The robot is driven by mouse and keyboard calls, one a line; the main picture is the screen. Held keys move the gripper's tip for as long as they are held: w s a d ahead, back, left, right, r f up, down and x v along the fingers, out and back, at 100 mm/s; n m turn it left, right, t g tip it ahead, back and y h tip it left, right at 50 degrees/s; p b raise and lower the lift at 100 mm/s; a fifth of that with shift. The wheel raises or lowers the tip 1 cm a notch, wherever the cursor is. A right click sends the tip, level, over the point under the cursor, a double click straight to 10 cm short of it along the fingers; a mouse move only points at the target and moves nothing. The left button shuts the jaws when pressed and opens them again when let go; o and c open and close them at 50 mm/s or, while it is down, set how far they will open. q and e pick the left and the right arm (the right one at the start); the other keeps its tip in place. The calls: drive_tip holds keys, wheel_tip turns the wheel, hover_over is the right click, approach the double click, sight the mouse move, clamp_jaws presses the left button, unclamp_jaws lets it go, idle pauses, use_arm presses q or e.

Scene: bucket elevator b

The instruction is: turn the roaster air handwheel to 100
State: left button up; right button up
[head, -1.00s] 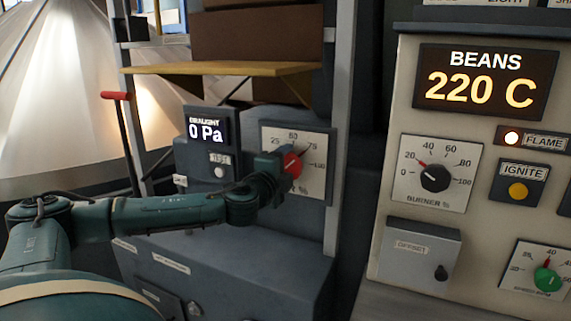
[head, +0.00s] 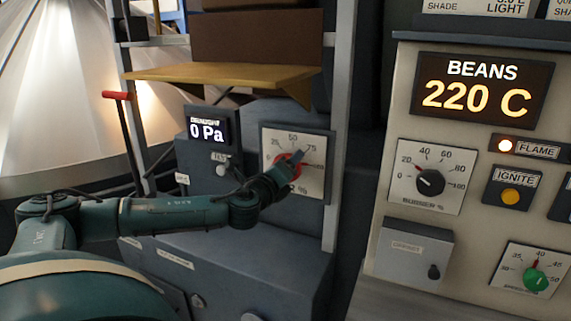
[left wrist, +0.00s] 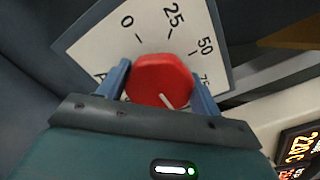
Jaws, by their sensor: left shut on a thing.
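The roaster air handwheel is a red knob (left wrist: 160,80) with a white pointer line, on a white dial plate (head: 316,188). In the left wrist view the plate (left wrist: 110,48) shows 0, 25, 50 and 75. The pointer line aims to the lower right there, past the 75; the 100 mark is hidden behind my gripper. My left gripper (left wrist: 162,85) has one finger on each side of the knob and is shut on it. In the head view my left gripper (head: 294,162) covers much of the knob (head: 279,160). My right gripper is not in view.
The draught display (head: 207,131) reads 0 Pa. A steel post (head: 342,110) stands just right of the dial. A yellowish shelf (head: 220,77) juts out above. The cream panel (head: 392,125) at right carries the beans display (head: 484,84), reading 220 C, and a burner knob (head: 430,181).

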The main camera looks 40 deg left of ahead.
use_arm(q)
drive_tip(key=shift+m, duration=0.3)
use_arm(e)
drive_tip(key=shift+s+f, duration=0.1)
use_arm(q)
drive_tip(key=o, duration=1)
drive_tip(key=shift+s+d, duration=0.1)
drive_tip(key=shift+s, duration=0.2)
drive_tip(key=b+v, duration=0.3)
drive_tip(key=v, duration=0.9)
drive_tip(key=shift+s+r+b, duration=0.1)
drive_tip(key=shift+s+b, duration=0.2)
drive_tip(key=shift+b, duration=0.1)
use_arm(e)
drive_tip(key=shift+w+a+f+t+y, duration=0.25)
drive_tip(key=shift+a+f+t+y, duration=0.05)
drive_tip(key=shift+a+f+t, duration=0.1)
